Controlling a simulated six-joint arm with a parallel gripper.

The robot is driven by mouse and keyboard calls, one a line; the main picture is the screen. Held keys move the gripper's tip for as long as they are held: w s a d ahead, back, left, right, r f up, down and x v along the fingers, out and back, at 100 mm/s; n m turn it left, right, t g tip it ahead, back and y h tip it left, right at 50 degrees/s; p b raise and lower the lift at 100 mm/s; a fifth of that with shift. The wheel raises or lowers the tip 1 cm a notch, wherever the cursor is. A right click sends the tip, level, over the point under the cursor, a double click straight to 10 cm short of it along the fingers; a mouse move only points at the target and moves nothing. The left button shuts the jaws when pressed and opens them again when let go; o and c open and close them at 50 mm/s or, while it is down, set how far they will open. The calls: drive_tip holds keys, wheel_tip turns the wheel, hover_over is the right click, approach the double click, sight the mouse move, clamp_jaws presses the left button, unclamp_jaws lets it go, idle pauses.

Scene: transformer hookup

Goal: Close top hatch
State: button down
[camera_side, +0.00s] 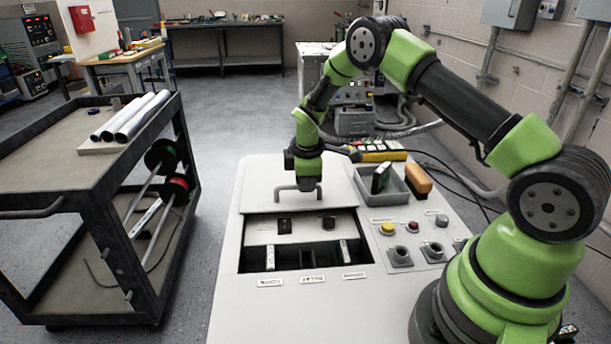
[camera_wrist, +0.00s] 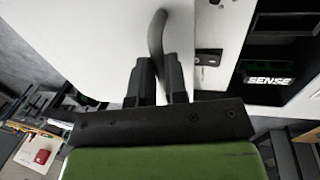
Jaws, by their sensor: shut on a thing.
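The top hatch (camera_side: 258,199) is a flat pale panel on the top of the grey bench. It lies level, behind a dark rectangular opening (camera_side: 315,259) that is uncovered towards the front. A grey bar handle (camera_side: 283,190) stands on the hatch near its front edge. My gripper (camera_side: 300,186) points down over the hatch and is shut on the handle. In the wrist view the two dark fingers (camera_wrist: 159,82) sit on either side of the curved handle (camera_wrist: 157,35). Dark terminals and pale blocks show inside the opening.
Right of the opening are buttons and sockets (camera_side: 402,256), a grey bin (camera_side: 384,190) and an orange-brown block (camera_side: 418,179). A dark cart (camera_side: 60,190) with silver tubes stands to the left. The bench front (camera_side: 300,310) is clear apart from small labels.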

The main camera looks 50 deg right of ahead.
drive_tip(key=s+a, duration=0.5)
drive_tip(key=shift+s+a, duration=0.25)
drive_tip(key=c, duration=1.1)
unclamp_jaws()
drive_tip(key=shift+c, duration=0.2)
drive_tip(key=shift+r, duration=0.1)
wheel_tip(320, 180, up, 10)
drive_tip(key=s+a, duration=0.1)
drive_tip(key=shift+s+a+f, duration=0.15)
drive_tip(key=shift+f, duration=0.05)
drive_tip(key=shift+c, duration=0.5)
